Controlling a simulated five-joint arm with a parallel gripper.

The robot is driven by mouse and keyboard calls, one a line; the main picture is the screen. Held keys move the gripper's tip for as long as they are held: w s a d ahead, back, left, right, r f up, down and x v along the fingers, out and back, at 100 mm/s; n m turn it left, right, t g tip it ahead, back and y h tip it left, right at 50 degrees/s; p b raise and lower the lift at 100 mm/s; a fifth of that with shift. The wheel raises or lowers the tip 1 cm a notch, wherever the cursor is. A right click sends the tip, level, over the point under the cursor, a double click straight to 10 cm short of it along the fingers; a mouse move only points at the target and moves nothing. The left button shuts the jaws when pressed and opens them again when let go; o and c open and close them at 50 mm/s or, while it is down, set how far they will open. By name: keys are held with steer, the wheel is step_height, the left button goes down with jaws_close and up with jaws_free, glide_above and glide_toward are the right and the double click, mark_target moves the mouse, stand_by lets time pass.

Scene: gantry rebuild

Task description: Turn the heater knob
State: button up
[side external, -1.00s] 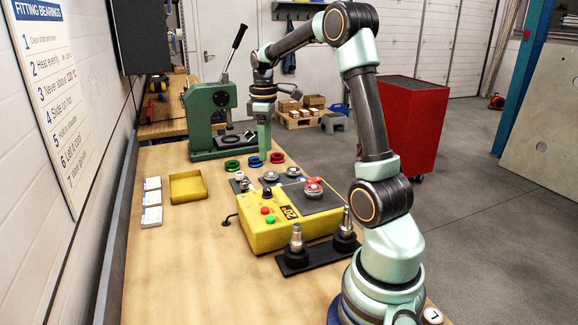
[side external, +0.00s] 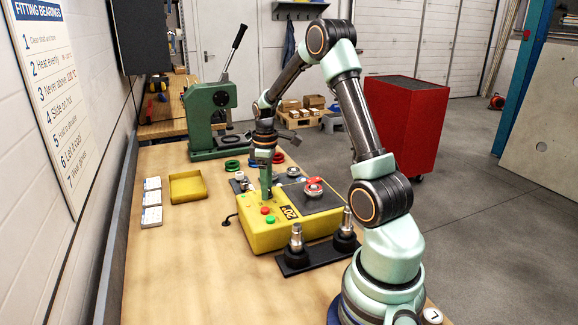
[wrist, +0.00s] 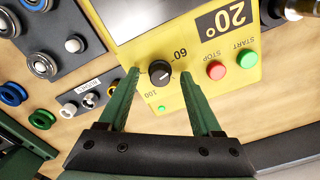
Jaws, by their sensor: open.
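The heater (side external: 289,228) is a yellow box with a dark top plate and a "20°" display, standing on the wooden bench. Its black knob (wrist: 159,71) has a white pointer mark and shows in the wrist view, with "60" and "100" printed around it. My gripper (wrist: 160,75) is open, with one green finger on each side of the knob. Whether the fingers touch it cannot be told. In the side external view my gripper (side external: 266,194) is low over the heater's panel and hides the knob.
The red stop button (wrist: 216,70) and green start button (wrist: 248,59) lie to the right of the knob. A grey board with bearings (wrist: 42,64) lies beside the heater. A stand with two shafts (side external: 318,254) is in front. A yellow tray (side external: 187,186) sits left.

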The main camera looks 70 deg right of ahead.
jaws_close()
